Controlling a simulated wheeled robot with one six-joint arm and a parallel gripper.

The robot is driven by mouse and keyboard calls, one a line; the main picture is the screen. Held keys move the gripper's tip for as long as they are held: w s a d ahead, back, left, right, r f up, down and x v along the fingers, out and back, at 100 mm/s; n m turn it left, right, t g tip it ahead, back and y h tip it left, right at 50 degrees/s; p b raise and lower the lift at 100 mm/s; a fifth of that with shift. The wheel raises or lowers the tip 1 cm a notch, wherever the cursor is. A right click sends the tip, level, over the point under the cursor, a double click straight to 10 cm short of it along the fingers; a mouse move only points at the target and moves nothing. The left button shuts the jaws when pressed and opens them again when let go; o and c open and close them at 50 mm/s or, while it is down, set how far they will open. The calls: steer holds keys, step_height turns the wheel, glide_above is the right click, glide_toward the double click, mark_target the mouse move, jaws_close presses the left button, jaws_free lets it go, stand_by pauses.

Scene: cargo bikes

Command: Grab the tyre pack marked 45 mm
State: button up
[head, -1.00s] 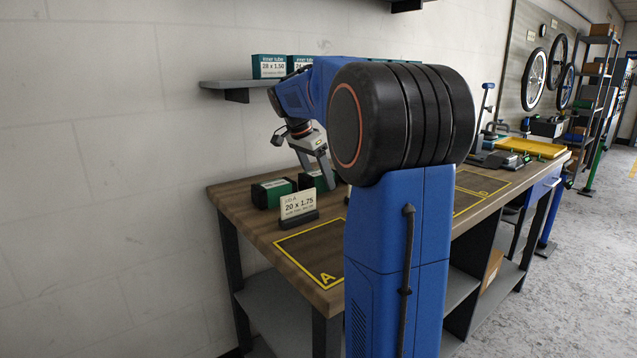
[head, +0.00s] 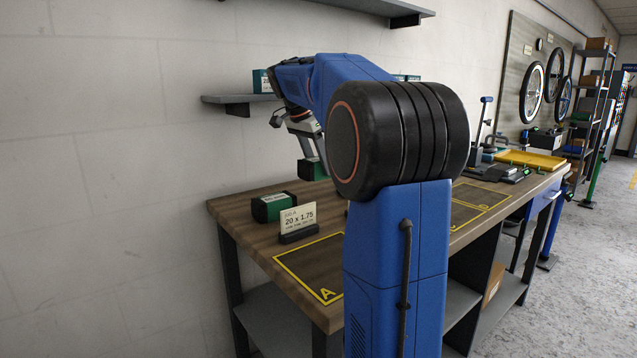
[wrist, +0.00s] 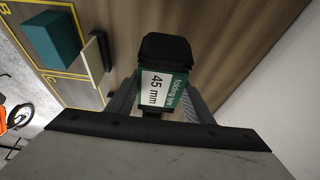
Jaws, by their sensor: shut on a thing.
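The tyre pack marked 45 mm (wrist: 155,88) is a dark green and black block with a white label, seen in the wrist view between my gripper's fingers. It also shows in the head view (head: 313,169), raised above the workbench. My gripper (head: 308,152) is shut on it; in the wrist view, a finger shows on each side of the pack. A second green and black pack (head: 273,206) stands on the bench, its label too small to read. The card reading 20 x 1.75 (head: 298,220) stands in front of that pack.
The wooden workbench (head: 243,215) has a yellow-outlined area A (head: 318,262), which looks empty. A teal block (wrist: 52,38) lies in a yellow-marked area in the wrist view. A wall shelf (head: 240,99) with boxes is behind my arm. A yellow tray (head: 532,160) lies farther along the bench.

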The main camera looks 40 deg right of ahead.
step_height(320, 180, up, 20)
steer(key=shift+r, duration=0.15)
